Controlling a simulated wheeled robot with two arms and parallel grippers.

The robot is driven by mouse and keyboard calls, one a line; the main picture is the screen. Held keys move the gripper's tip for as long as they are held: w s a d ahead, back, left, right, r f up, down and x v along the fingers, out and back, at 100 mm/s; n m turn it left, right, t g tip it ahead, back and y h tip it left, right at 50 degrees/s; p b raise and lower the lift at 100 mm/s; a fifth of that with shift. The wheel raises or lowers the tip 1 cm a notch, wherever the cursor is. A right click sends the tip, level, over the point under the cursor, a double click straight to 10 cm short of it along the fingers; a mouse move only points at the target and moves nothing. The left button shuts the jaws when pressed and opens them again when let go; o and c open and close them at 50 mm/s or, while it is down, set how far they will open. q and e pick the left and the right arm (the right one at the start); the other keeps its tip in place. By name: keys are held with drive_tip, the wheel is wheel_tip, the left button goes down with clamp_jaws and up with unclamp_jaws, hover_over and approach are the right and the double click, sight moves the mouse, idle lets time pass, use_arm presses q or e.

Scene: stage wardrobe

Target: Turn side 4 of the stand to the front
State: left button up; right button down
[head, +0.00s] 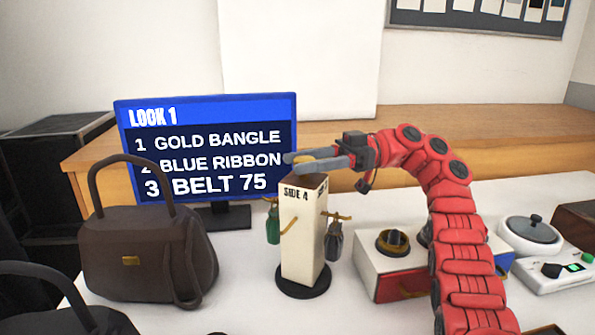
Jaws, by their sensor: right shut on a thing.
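The stand (301,248) is an upright cream four-sided column on a round black base. Its wide face toward me reads SIDE 4 and has a gold peg; this face is turned slightly left. A narrow strip of the adjoining face shows at the right, its label mostly unreadable. A green item (273,223) hangs on the left side and a dark grey item (334,242) on the right side. My left gripper is not in view.
A screen (207,150) listing LOOK 1 stands behind. A brown handbag (149,262) is at left. A red-and-white box (393,275) with a dark round item stands close right of the stand.

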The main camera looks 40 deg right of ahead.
idle(0.5)
drive_tip(key=shift+c, duration=1.7)
unclamp_jaws()
drive_tip(key=shift+a, duration=0.1)
